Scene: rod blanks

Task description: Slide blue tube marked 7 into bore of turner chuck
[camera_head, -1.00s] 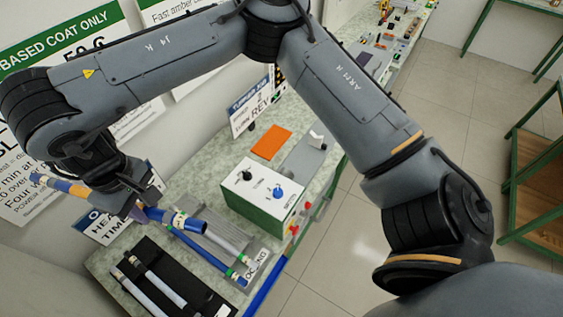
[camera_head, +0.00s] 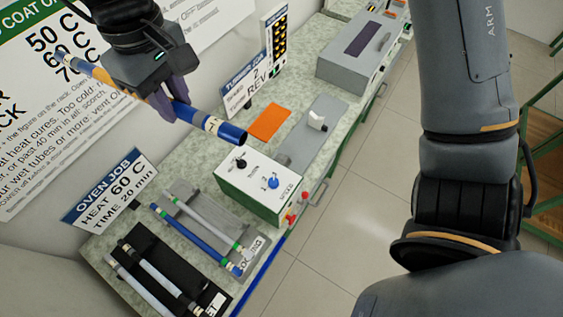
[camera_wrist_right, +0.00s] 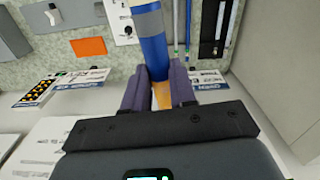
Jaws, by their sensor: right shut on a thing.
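My right gripper (camera_head: 172,108) is shut on a blue tube (camera_head: 228,132) and holds it raised and tilted above the bench. A pale band near the tube's lower right end carries a dark mark that looks like a 7. In the right wrist view the tube (camera_wrist_right: 154,52) runs up from between the two fingers (camera_wrist_right: 160,92). The turner (camera_head: 258,183) is a green box with a white top, a black knob and a blue knob, below the tube's free end. I cannot make out its chuck bore. My left gripper is out of view.
A grey rack (camera_head: 178,196) holds a blue and a pale tube; a black rack (camera_head: 128,251) holds pale tubes. An orange mat (camera_head: 270,121) and a grey plate with a white block (camera_head: 317,119) lie behind the turner. Signs stand along the wall side.

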